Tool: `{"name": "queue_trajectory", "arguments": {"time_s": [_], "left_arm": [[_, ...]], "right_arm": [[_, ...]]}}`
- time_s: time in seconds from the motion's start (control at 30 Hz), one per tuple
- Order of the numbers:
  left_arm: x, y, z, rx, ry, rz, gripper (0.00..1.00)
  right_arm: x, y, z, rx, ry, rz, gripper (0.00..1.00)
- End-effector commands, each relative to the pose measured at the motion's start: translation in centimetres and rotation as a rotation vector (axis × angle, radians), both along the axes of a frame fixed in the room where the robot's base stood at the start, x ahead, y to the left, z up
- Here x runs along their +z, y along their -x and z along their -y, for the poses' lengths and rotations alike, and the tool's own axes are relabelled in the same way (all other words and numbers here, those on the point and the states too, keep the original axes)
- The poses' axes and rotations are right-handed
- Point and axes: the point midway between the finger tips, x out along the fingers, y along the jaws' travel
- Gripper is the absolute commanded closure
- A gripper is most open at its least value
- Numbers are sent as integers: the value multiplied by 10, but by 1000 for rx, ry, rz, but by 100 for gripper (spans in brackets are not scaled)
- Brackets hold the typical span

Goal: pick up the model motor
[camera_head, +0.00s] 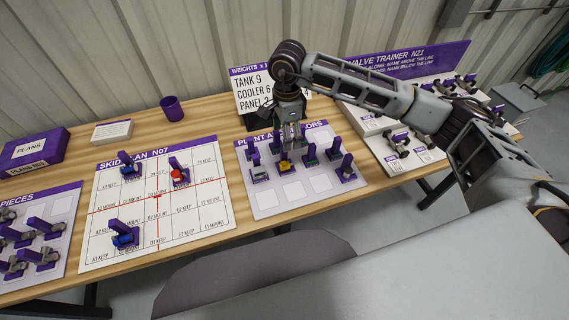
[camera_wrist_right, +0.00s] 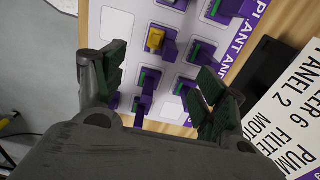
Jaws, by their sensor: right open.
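The board partly lettered "PLANT AND ...ORS" (camera_head: 265,205) carries several small models on purple upright tabs. One is yellow (camera_head: 285,166), one is grey (camera_head: 259,175), and others show green, including one at the right (camera_head: 332,153). I cannot tell which is the model motor. My right gripper (camera_head: 290,143) points down over the back row of this board. In the right wrist view my right gripper (camera_wrist_right: 160,92) is open. A purple and green model (camera_wrist_right: 149,79) shows between its fingers, apart from them; the yellow model (camera_wrist_right: 156,40) is beyond. My left gripper is not in view.
The skid board (camera_head: 205,222) holds blue and red models. A weights sign (camera_head: 247,90) stands behind the gripper. A valve trainer (camera_head: 395,160) is at the right. A purple cup (camera_head: 172,108), plans box (camera_head: 30,152) and pieces board (camera_head: 62,200) are leftward.

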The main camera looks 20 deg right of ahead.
Motion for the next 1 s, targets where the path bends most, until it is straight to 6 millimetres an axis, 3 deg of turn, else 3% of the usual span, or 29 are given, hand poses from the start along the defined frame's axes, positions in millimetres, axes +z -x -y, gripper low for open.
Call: {"name": "queue_trajectory", "arguments": {"time_s": [0.17, 0.7, 1.0], "left_arm": [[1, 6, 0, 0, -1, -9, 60], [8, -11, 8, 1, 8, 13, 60], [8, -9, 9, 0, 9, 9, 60]], "right_arm": [[-11, 0, 0, 0, 0, -3, 29], [-76, 0, -1, 1, -1, -2, 29], [-86, 0, -1, 1, 0, -1, 29]]}}
